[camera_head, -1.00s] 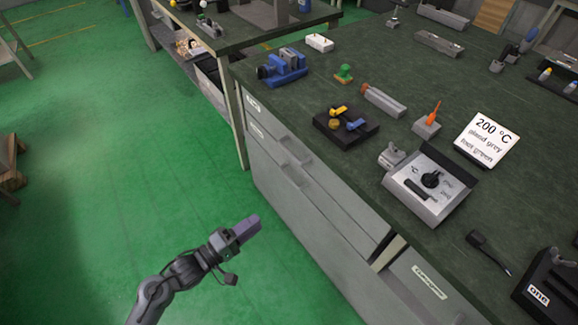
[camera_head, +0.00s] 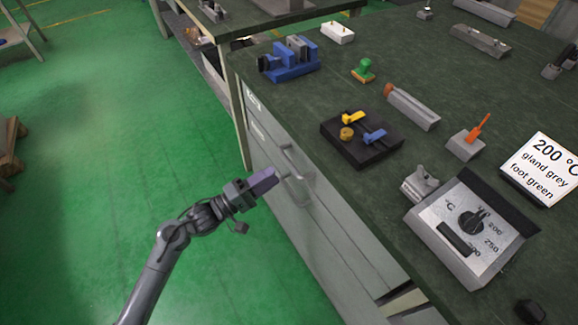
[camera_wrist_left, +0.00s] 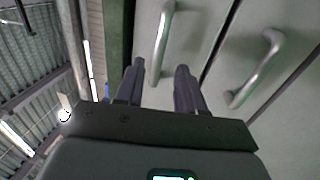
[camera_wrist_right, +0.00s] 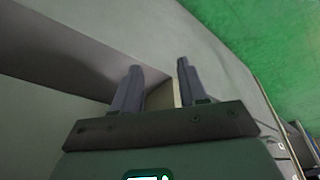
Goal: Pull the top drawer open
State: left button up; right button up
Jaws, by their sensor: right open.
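The top drawer (camera_head: 330,210) is a grey front under the dark green worktop and appears closed. Its metal handle (camera_wrist_left: 163,40) shows in the left wrist view, with a lower drawer's handle (camera_wrist_left: 258,70) to its right. My left gripper (camera_head: 274,176) is beside the drawer handles in the head view. In the left wrist view its open fingers (camera_wrist_left: 158,78) point at the drawer front, with the top handle in line with the gap; contact cannot be told. My right gripper (camera_wrist_right: 159,68) is open and empty in the right wrist view, facing a grey surface; it is outside the head view.
The worktop (camera_head: 400,75) above carries a blue vise (camera_head: 290,62), a black block with yellow and blue clamps (camera_head: 360,138), a heating unit with a dial (camera_head: 470,230) and a 200 °C sign (camera_head: 545,165). Green floor (camera_head: 110,130) left of the cabinet is free.

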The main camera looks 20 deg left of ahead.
aim_at(289, 162)
pick_arm(q)
jog(key=b+x, duration=0.2)
jog(key=x, duration=0.4)
jog(key=shift+w+d+r, duration=0.1)
jog(key=shift+w+d, duration=0.05)
jog(key=shift+w, duration=0.2)
jog(key=shift+w+d+r, duration=0.1)
jog(key=shift+w, duration=0.15)
pick_arm(e)
jog(key=x, duration=0.3)
jog(key=shift+w+a+r, duration=0.1)
jog(key=shift+w+r, duration=0.05)
jog(key=shift+w, duration=0.05)
pick_arm(q)
grip_shut()
pick_arm(e)
jog(key=shift+s, duration=0.1)
